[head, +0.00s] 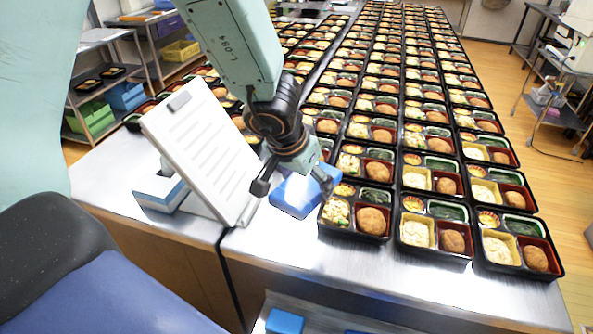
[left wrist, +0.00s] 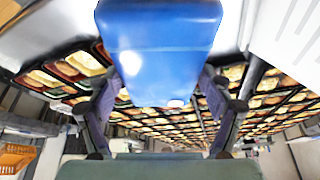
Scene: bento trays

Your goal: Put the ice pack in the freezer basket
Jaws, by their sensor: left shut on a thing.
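The blue ice pack (head: 296,196) is between the fingers of my left gripper (head: 294,184), which is shut on it at the front edge of the steel counter. In the head view I cannot tell whether the pack touches the counter. In the left wrist view the ice pack (left wrist: 158,50) fills the upper middle, with a finger of the left gripper (left wrist: 158,92) on each side. I cannot identify the freezer basket for certain; a grey-rimmed container or shelf (head: 345,311) with blue blocks (head: 285,322) shows partly at the bottom edge. My right gripper is not in view.
Rows of filled bento trays (head: 355,219) cover the counter right of the gripper. A tilted clipboard (head: 195,145) and a blue-and-white box (head: 160,190) stand on the left. The counter's front strip (head: 290,250) is bare. Shelves hold green (head: 92,118) and blue bins (head: 122,96).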

